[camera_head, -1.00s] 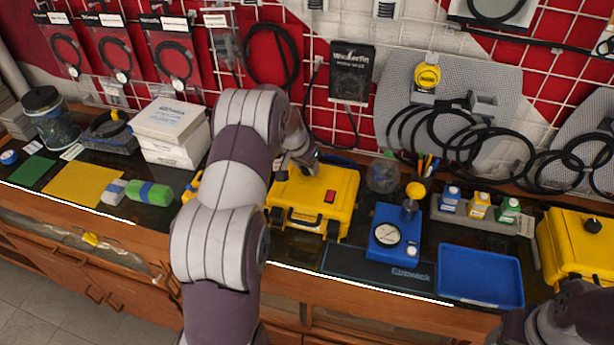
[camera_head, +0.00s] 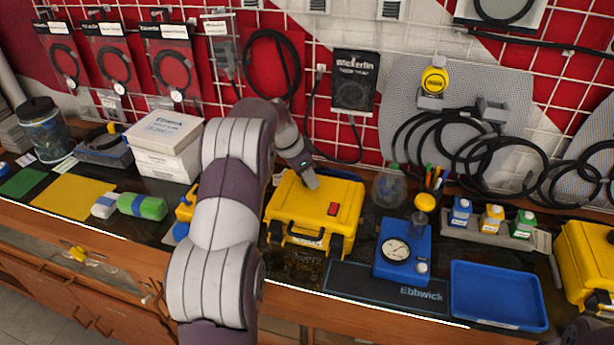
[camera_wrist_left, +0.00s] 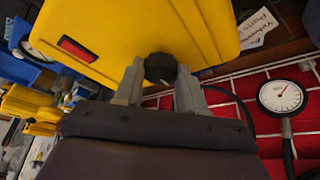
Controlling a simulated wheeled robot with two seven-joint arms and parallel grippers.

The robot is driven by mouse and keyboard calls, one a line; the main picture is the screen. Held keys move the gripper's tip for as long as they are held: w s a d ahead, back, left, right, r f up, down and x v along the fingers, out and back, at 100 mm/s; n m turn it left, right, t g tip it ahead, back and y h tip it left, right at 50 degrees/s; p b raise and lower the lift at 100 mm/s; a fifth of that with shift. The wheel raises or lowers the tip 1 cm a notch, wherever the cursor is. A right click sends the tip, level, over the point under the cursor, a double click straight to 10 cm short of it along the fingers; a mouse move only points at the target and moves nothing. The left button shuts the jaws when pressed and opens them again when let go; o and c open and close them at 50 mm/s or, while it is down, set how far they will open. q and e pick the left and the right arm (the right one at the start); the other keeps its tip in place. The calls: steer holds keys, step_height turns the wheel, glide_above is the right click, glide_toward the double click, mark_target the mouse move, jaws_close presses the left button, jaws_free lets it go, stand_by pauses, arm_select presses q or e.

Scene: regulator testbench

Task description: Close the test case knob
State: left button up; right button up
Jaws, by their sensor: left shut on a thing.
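The yellow test case (camera_head: 292,212) stands shut on the bench in the middle of the head view. A red switch (camera_head: 333,209) is on its top. In the wrist view the yellow case (camera_wrist_left: 125,25) and red switch (camera_wrist_left: 77,48) show again. The black knob (camera_wrist_left: 160,68) sits near the case's edge there, between the fingers of my left gripper (camera_wrist_left: 160,80). The gripper is shut on the knob. In the head view my left gripper (camera_head: 311,182) reaches down onto the case top, and it hides the knob.
A blue gauge device (camera_head: 402,250) and a blue tray (camera_head: 498,295) stand right of the case. A bottle rack (camera_head: 487,233) is behind the tray. White boxes (camera_head: 166,132) stand at left. Another yellow case (camera_head: 587,260) is at the right edge.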

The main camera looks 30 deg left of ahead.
arm_select(q)
steer(key=o, duration=1.1)
steer(key=shift+c, duration=0.2)
steer(key=shift+s+a+r, duration=0.1)
steer(key=shift+a+r, duration=0.05)
steer(key=shift+r, duration=0.15)
steer(key=shift+s+a+r, duration=0.15)
steer(key=shift+s+r, duration=0.05)
steer(key=shift+r, duration=0.45)
steer(key=p+v, duration=0.6)
steer(key=v, duration=0.4)
steer(key=shift+s+r+p, duration=0.2)
steer(key=shift+r+p, duration=0.1)
